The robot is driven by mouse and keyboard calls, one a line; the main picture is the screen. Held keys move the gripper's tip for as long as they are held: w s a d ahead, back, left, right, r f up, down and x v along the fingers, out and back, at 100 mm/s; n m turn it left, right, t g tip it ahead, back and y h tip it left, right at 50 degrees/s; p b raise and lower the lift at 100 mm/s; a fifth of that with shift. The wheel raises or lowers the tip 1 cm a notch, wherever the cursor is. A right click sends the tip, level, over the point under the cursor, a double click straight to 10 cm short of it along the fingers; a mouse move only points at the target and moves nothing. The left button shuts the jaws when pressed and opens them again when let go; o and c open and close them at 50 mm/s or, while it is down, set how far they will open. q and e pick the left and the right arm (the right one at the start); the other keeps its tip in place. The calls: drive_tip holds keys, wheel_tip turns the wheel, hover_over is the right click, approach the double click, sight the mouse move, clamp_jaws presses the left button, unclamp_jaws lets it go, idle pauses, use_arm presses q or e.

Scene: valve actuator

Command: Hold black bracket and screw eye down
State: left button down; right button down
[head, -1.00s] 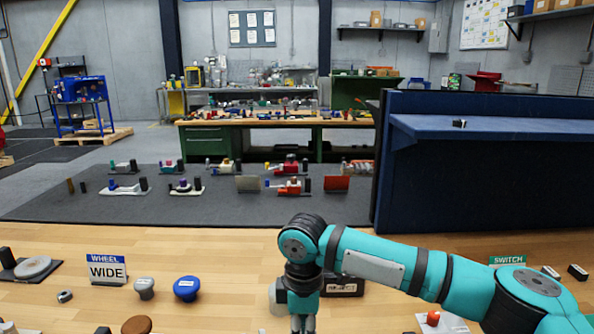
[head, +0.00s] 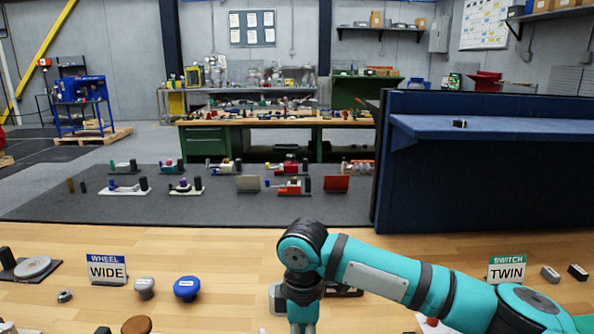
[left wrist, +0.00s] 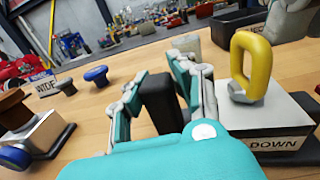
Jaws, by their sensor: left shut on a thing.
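In the left wrist view my left gripper (left wrist: 165,100) is shut on the upright black bracket (left wrist: 162,103), one finger on each side of it. The yellow screw eye (left wrist: 251,62), an upright loop on a grey foot, stands on top of this block, apart from my left fingers. In the head view my right arm (head: 380,275) comes in from the right, and its wrist points down near the bottom middle. The right fingertips are out of sight below the picture edge.
A WHEEL WIDE sign (head: 107,269), a grey knob (head: 144,287), a blue knob (head: 187,288) and a brown knob (head: 136,325) stand on the left. A SWITCH TWIN sign (head: 507,271) stands on the right.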

use_arm(q)
drive_tip(key=shift+d+f, duration=0.15)
use_arm(e)
drive_tip(key=shift+s+a, duration=0.3)
drive_tip(key=shift+s, duration=0.1)
drive_tip(key=shift+d, duration=0.1)
drive_tip(key=shift+s+d, duration=0.15)
drive_tip(key=shift+d, duration=0.05)
wheel_tip(320, 180, up, 6)
drive_tip(key=shift+d, duration=0.25)
idle(0.4)
drive_tip(key=shift+w+f, duration=0.5)
drive_tip(key=shift+f, duration=0.5)
drive_tip(key=shift+w+f, duration=0.45)
drive_tip(key=shift+f, duration=0.6)
drive_tip(key=shift+w+f, duration=0.5)
drive_tip(key=shift+f, duration=0.5)
